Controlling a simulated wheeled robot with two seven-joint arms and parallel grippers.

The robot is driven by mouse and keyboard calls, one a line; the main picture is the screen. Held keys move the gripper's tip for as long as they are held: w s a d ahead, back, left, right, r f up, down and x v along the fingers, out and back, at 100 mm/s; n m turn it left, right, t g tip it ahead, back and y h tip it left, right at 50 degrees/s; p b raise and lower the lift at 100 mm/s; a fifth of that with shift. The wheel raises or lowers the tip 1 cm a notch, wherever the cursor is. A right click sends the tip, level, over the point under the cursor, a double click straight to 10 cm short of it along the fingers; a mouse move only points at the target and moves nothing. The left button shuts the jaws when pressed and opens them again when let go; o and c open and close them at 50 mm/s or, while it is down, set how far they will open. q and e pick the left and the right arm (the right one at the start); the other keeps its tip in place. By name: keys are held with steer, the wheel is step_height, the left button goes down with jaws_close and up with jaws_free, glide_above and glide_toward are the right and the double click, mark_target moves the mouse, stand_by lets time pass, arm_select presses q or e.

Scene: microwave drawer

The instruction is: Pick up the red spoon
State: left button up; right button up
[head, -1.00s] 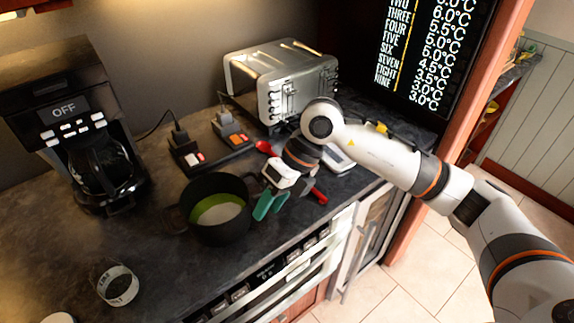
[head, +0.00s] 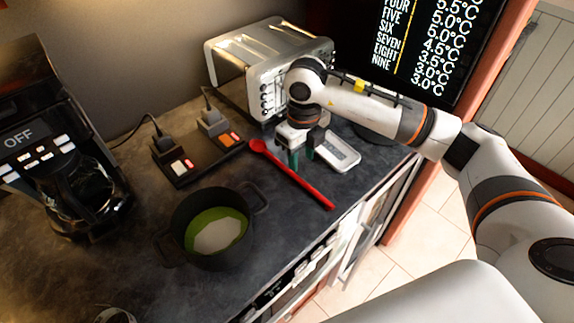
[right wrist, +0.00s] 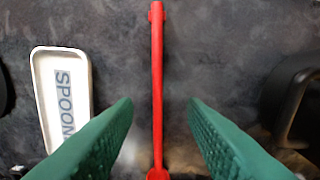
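The red spoon (head: 292,177) lies on the dark counter, running from its bowl near the toaster toward the counter's front edge. In the right wrist view the spoon (right wrist: 157,75) passes through the gap between the green fingers, with no finger touching it that I can see. My right gripper (head: 301,158) is open and points down over the spoon. It also shows open and empty in the right wrist view (right wrist: 160,108). My left gripper is not in view.
A white spoon rest (head: 342,152) marked "SPOON" lies right of the gripper. A dark pot (head: 178,243) stands to the left, near the front edge.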

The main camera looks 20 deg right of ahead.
mark_target(299, 178)
steer(key=f, duration=0.2)
steer(key=shift+w+f+p, duration=0.2)
steer(key=shift+f+p, duration=0.1)
steer(key=shift+f, duration=0.05)
steer(key=shift+f+p, duration=0.3)
steer(key=shift+f, duration=0.05)
step_height(299, 178, down, 4)
steer(key=shift+w+r+p, duration=0.1)
steer(key=shift+r+p, duration=0.15)
steer(key=shift+p, duration=0.5)
steer(key=shift+f, duration=0.45)
steer(key=shift+w, duration=0.1)
jaws_close()
